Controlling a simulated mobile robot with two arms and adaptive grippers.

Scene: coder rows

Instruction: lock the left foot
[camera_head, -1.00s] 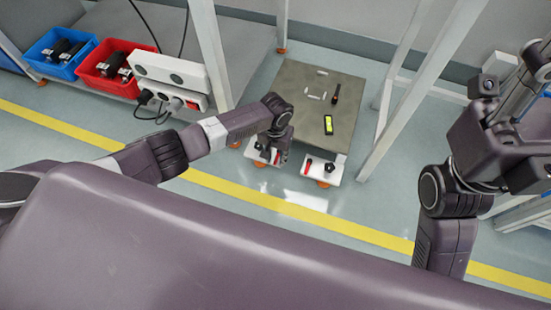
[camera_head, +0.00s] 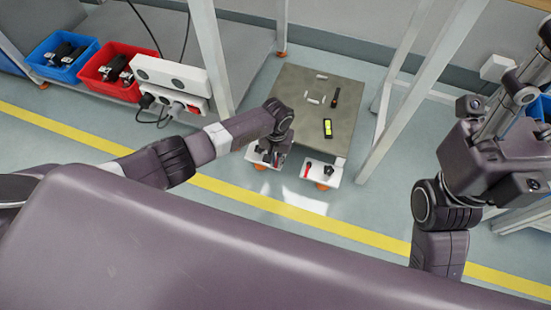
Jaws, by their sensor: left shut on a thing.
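A low grey-brown platform (camera_head: 300,119) stands on the floor with two white feet at its near edge. The left foot (camera_head: 251,156) is mostly covered by my left gripper (camera_head: 271,158), which points down at it and is shut on its lever. The lever itself is hidden by the fingers. The right foot (camera_head: 331,179) shows a red lever (camera_head: 306,169) and a black knob (camera_head: 328,170). My right arm is raised at the right, clear of the platform. Its gripper (camera_head: 522,93) shows too poorly to tell its jaws.
A black-and-yellow device (camera_head: 327,128) and a dark tool (camera_head: 335,96) lie on the platform. Pale frame posts (camera_head: 212,60) stand on both sides. A blue bin (camera_head: 62,72), a red bin (camera_head: 110,88) and a white socket block (camera_head: 170,74) are at the left.

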